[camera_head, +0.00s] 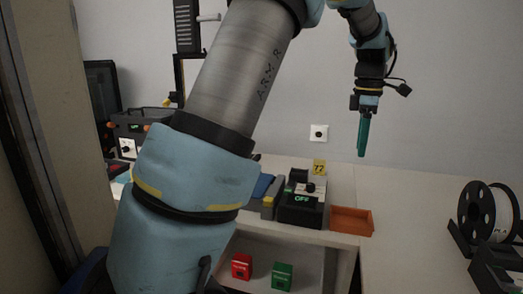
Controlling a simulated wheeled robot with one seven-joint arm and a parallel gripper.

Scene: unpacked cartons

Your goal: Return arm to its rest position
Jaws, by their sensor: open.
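My arm rises from the lower left of the head view and bends over at the top. My gripper (364,140) hangs at the upper right, with its green fingers pointing down. It is open, seen nearly edge-on. Nothing shows between or below the fingers except the pale wall. It is above the white worktop (410,225), clear of the things on it. The large grey and blue arm links hide part of the left and middle of the worktop.
A black device with an OFF display (300,208) and an orange tray (352,221) stand mid-worktop. A red box (241,266) and a green box (282,276) sit on the shelf below. A spool (480,213) stands at right. A wooden panel (55,120) borders the left.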

